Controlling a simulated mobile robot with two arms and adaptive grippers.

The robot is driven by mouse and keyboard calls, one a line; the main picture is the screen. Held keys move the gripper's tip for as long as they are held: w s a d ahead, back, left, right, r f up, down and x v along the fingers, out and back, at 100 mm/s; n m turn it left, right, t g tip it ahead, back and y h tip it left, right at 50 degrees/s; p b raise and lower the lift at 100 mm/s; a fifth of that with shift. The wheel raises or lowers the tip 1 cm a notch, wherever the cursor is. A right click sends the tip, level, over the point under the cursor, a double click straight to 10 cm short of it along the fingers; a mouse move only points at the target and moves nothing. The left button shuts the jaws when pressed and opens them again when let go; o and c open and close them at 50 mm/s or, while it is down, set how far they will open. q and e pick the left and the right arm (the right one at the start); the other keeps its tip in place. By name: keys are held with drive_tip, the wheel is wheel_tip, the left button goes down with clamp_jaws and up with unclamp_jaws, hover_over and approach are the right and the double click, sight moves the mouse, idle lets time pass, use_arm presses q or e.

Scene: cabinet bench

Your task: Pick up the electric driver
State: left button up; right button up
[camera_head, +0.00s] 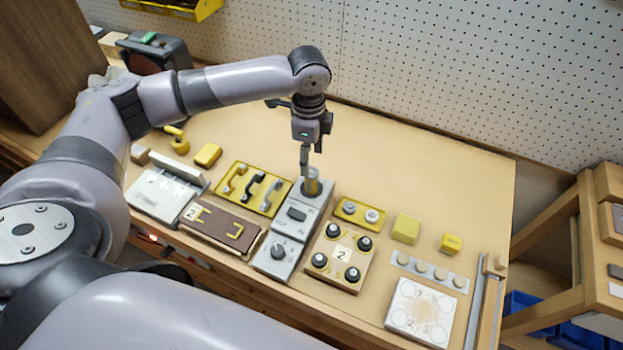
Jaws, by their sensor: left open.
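My left gripper (311,158) is open and points down over the middle of the bench. No thing shows clearly as an electric driver. A small yellow tool-like object (180,143) stands at the back left of the bench, too small to identify. My right gripper is out of view.
The wooden bench (420,165) is clear at the back. A yellow handle tray (232,190), a brown board (218,228), a knob board (342,255), yellow blocks (405,228) and a white circle-marked plate (420,312) line the front. A pegboard (470,70) rises behind.

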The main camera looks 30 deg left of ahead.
sight(311, 172)
use_arm(q)
wheel_tip(311, 172, down, 2)
drive_tip(key=shift+f, duration=0.1)
drive_tip(key=f, duration=0.1)
drive_tip(key=f+p, duration=0.1)
drive_tip(key=f, duration=0.2)
drive_tip(key=shift+s+d+f+p, duration=0.1)
drive_tip(key=shift+s+d+p, duration=0.2)
drive_tip(key=shift+d+p, duration=0.1)
drive_tip(key=shift+f, duration=0.35)
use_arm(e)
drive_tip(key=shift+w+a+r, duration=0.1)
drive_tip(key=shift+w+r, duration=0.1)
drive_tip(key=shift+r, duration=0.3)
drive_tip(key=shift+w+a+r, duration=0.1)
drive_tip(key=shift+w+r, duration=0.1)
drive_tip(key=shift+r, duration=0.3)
use_arm(q)
drive_tip(key=shift+c, duration=0.2)
clamp_jaws()
drive_tip(key=shift+r, duration=0.1)
